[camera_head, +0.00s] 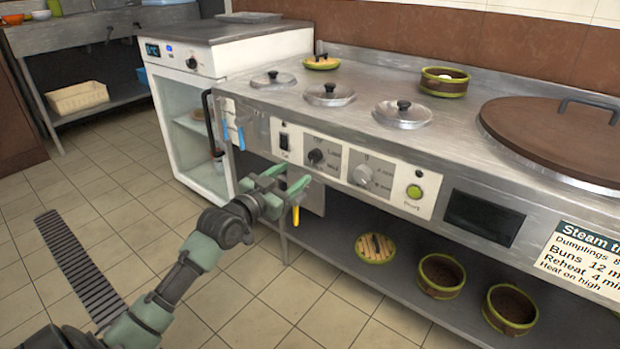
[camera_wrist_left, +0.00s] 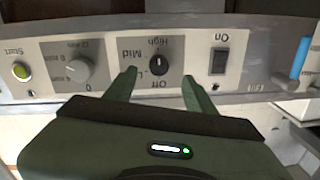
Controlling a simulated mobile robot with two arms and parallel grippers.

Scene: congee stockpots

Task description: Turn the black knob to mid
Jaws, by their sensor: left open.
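The black knob (camera_head: 315,156) sits on a dark grey dial plate on the stove's front panel. In the left wrist view, which shows the panel upside down, the black knob (camera_wrist_left: 157,62) lies ahead, between my fingertips in the picture. My right gripper is not in view.
A black On switch (camera_head: 284,141), a grey timer knob (camera_head: 363,175) and a green Start button (camera_head: 414,191) share the panel. Lidded pots (camera_head: 329,94) stand on the counter. A lower shelf holds bamboo steamers (camera_head: 441,275).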

